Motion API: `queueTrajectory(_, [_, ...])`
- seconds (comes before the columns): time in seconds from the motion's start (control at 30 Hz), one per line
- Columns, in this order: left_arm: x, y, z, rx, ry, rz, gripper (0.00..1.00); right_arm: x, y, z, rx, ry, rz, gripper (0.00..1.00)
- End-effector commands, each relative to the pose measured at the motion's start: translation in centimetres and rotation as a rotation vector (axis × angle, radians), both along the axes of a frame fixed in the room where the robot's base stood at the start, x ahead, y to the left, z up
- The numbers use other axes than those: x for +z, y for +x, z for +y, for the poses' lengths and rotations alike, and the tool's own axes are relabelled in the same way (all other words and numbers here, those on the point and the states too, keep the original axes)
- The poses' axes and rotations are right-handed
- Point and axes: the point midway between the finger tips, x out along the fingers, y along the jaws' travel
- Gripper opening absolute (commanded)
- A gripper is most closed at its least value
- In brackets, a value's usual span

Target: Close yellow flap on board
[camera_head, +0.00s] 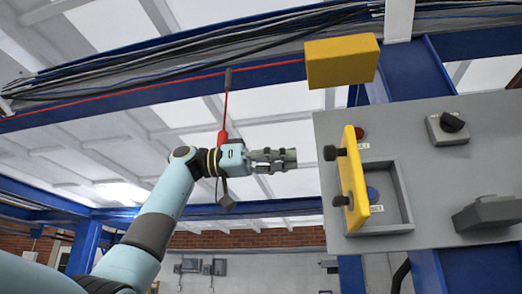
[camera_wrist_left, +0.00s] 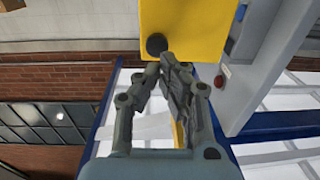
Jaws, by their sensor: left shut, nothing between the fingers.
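The yellow flap (camera_head: 355,182) stands open, sticking out from the grey board (camera_head: 435,215). Two black knobs show on its left side, the upper knob (camera_head: 330,153) and the lower knob (camera_head: 340,201). Behind it is a grey recessed frame (camera_head: 402,195) with a blue button (camera_head: 372,193). My left gripper (camera_head: 294,159) is shut and empty, just left of the flap near the upper knob. In the left wrist view the gripper (camera_wrist_left: 166,66) appears close below a black knob (camera_wrist_left: 157,44) on the yellow flap (camera_wrist_left: 192,22); I cannot tell whether they touch. My right gripper is out of view.
A yellow box (camera_head: 342,60) sits above the board. A red button (camera_head: 360,132), a black rotary switch (camera_head: 451,123) and a grey part (camera_head: 488,214) are on the board. A red cable (camera_head: 150,88) runs along the blue beam.

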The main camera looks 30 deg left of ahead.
Motion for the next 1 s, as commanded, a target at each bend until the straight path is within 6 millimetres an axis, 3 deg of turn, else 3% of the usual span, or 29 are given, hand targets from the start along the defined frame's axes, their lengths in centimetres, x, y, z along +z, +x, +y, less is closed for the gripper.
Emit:
queueTrajectory(0.1, [0.4,0.7,-2.2,-0.002,0.0,0.001,0.0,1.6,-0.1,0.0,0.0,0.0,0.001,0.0])
queueTrajectory(0.3, [0.2,1.5,-4.3,0.0,0.0,0.0,0.0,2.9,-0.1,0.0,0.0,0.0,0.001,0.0])
queueTrajectory(0.77, [-0.1,1.7,-4.9,0.001,0.0,0.0,0.0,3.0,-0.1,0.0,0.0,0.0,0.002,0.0])
queueTrajectory(1.0, [-0.2,0.7,-6.2,0.017,0.001,-0.003,0.0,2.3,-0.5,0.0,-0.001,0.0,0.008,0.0])
